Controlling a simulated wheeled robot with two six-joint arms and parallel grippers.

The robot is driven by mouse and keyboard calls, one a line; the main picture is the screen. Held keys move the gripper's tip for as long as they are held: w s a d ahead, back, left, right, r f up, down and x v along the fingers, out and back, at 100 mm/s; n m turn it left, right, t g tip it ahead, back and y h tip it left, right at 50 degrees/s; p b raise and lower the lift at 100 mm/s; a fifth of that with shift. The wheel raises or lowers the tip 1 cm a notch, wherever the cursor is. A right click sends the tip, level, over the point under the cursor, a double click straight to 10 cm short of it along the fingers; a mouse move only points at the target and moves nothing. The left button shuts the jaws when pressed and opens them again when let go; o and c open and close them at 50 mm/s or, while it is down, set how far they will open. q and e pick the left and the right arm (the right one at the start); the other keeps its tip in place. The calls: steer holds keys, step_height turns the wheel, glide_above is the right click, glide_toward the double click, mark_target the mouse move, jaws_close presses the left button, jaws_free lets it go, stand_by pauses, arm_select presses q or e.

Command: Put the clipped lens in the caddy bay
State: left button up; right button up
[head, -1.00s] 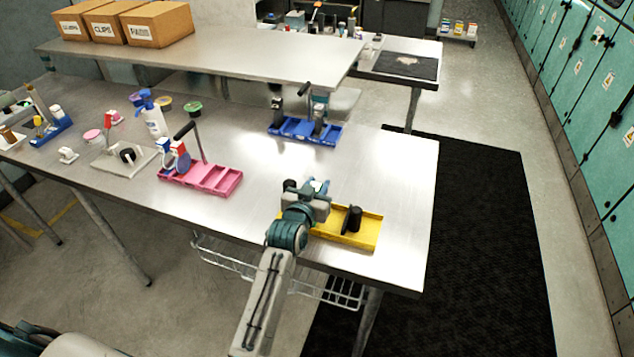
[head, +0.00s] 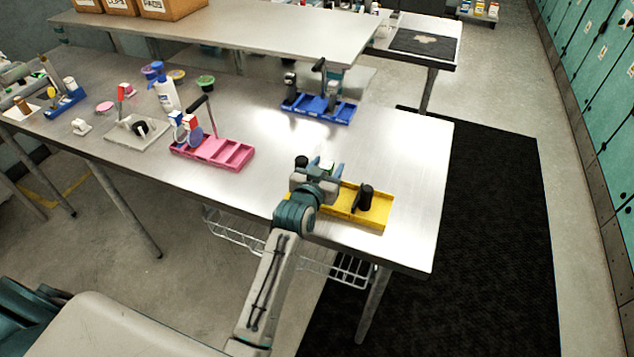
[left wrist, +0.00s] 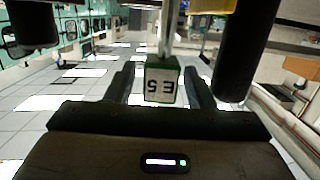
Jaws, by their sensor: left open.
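My left gripper (head: 328,166) is over the left end of the yellow caddy (head: 375,216), its fingers apart. In the left wrist view a green and white block (left wrist: 161,82), its label upside down and seeming to read E5, is between the open fingers (left wrist: 157,74). A thin post joins the block. Gaps show on both sides of it. A black cylinder (head: 365,195) stands in the yellow caddy; the arm hides part of this caddy. I cannot tell which thing is the clipped lens. My right gripper is out of view.
A pink caddy (head: 232,155) with a dark handle holds a blue-rimmed disc (head: 194,134). A blue caddy (head: 335,112) stands behind. A white bottle (head: 167,95) and a plate with a black ring (head: 138,130) are at left. The table's right end is clear.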

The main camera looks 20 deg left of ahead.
arm_select(q)
steer(key=s+r+b, duration=0.1)
steer(key=s+b, duration=0.1)
steer(key=s, duration=0.8)
steer(key=shift+s+a+r, duration=0.15)
steer(key=shift+r, duration=0.15)
